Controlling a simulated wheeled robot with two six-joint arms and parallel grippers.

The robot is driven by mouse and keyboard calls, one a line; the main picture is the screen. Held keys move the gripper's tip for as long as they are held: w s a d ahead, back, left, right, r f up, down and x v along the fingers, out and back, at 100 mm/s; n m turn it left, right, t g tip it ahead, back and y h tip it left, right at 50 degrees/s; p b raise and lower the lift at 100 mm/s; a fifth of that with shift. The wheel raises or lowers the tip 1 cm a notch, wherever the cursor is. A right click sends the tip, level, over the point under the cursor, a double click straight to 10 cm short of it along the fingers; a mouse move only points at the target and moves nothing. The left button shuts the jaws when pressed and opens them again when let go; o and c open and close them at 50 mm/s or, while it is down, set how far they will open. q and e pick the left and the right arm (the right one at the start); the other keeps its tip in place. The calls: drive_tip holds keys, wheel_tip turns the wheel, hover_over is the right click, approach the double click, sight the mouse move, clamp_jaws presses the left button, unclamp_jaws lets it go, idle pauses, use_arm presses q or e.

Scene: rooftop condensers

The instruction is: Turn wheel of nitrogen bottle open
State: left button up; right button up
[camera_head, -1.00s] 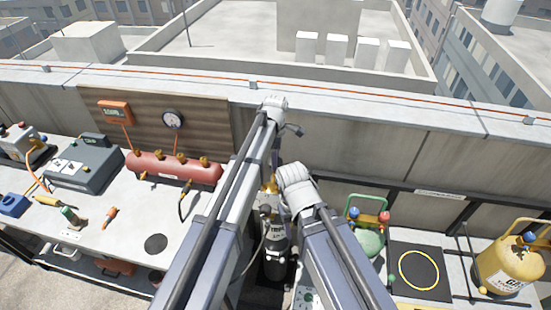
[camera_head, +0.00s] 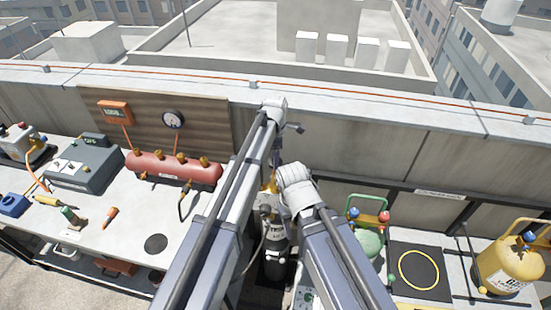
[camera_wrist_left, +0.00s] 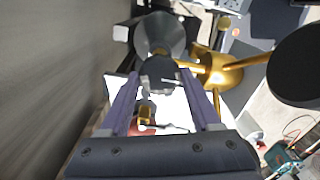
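The nitrogen bottle (camera_head: 275,245) is a dark cylinder with pale lettering, standing upright between my arms in the head view. Brass fittings (camera_head: 270,185) show at its top, partly hidden by my arms. My left gripper (camera_head: 279,165) points down above the bottle top. In the left wrist view, my left gripper (camera_wrist_left: 160,85) has its fingers spread, one on each side of a dark round knob, apparently the wheel (camera_wrist_left: 158,75). Whether the fingers touch it is unclear. The brass fitting (camera_wrist_left: 222,72) lies just to the right. My right gripper is hidden below its arm.
A black disc (camera_wrist_left: 298,68), apparently a gauge, is right of the left gripper. A bench with a red manifold (camera_head: 172,168) is at left. A green bottle (camera_head: 368,243) and a yellow cylinder (camera_head: 508,268) stand at right. A concrete wall (camera_head: 380,155) runs behind.

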use_arm(q)
drive_tip(key=o, duration=0.4)
drive_tip(key=shift+r, duration=0.15)
wheel_tip(320, 180, up, 8)
drive_tip(key=p, duration=0.7)
drive_tip(key=shift+f+p, duration=0.25)
drive_tip(key=shift+p, duration=0.15)
